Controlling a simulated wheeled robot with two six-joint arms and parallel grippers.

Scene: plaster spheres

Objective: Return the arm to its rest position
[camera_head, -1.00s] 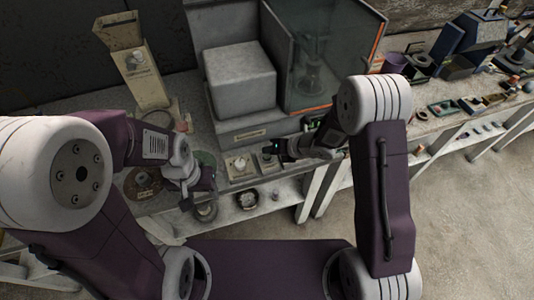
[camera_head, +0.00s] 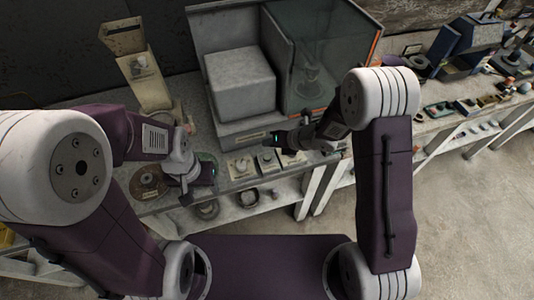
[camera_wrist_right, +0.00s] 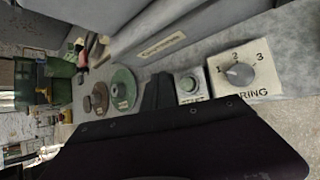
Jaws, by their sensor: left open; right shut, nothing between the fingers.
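My right arm reaches in from the right in the head view, and its gripper (camera_head: 276,137) is over the front of the grey machine, shut and empty. My left arm comes in from the left. Its gripper (camera_head: 198,188) is open over the front edge of the bench, right of a brown disc (camera_head: 148,182). Its fingertips are small and partly hidden in the head view.
A dial plate marked 1 2 3 (camera_wrist_right: 240,74) is next to the button. A green disc (camera_wrist_right: 124,88) lies beyond. The grey machine (camera_head: 240,82) has a glass chamber (camera_head: 318,70). A beige upright device (camera_head: 148,85) stands left. Small items line the bench at right.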

